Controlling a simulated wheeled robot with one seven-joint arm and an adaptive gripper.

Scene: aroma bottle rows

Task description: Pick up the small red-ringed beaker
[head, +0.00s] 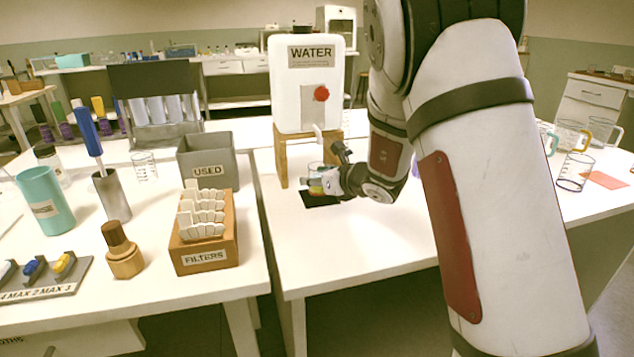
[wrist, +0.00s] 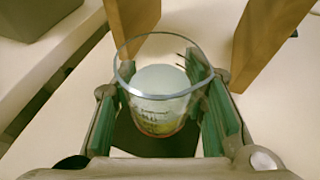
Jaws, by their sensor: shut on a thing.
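A small clear beaker (wrist: 155,95) with printed marks stands between my green finger pads in the wrist view. A reddish line shows near its base, and its lower part looks pale yellow. My gripper (wrist: 165,110) is shut on it, one pad on each side. In the head view the beaker (head: 315,170) is partly hidden by my gripper (head: 324,182). It is in front of the water tank, close to the spout and over a black mat (head: 321,199). I cannot tell whether its base touches the mat.
The white water tank (head: 291,92) stands on a wooden stand (head: 281,158) just behind my gripper. A grey USED bin (head: 207,160) and a FILTERS box (head: 205,245) are at left. Several beakers, one a clear beaker (head: 575,172), stand at right.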

